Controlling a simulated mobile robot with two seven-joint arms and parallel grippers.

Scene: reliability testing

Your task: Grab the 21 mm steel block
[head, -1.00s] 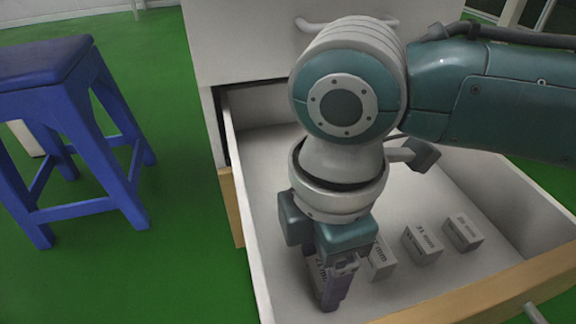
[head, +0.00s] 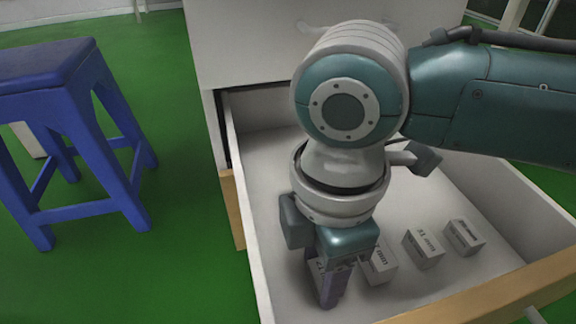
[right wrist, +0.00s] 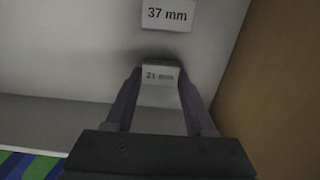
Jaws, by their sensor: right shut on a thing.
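The 21 mm steel block (right wrist: 160,72) is small and light grey, with a "21" label facing the right wrist camera. It sits between the two fingertips of my right gripper (right wrist: 160,82), which is shut on it. In the head view my right gripper (head: 329,292) points down into the open drawer at its front left, and it mostly hides the block there. I cannot tell whether the block still touches the drawer floor. My left gripper is not in view.
A block labelled 37 mm (right wrist: 167,15) lies just beyond the held one. In the head view more labelled blocks stand in a row to the right: one close beside the fingers (head: 378,264), then two others (head: 423,249) (head: 464,237). The drawer's wooden front (head: 500,290) and white walls enclose them. A blue stool (head: 75,120) stands left.

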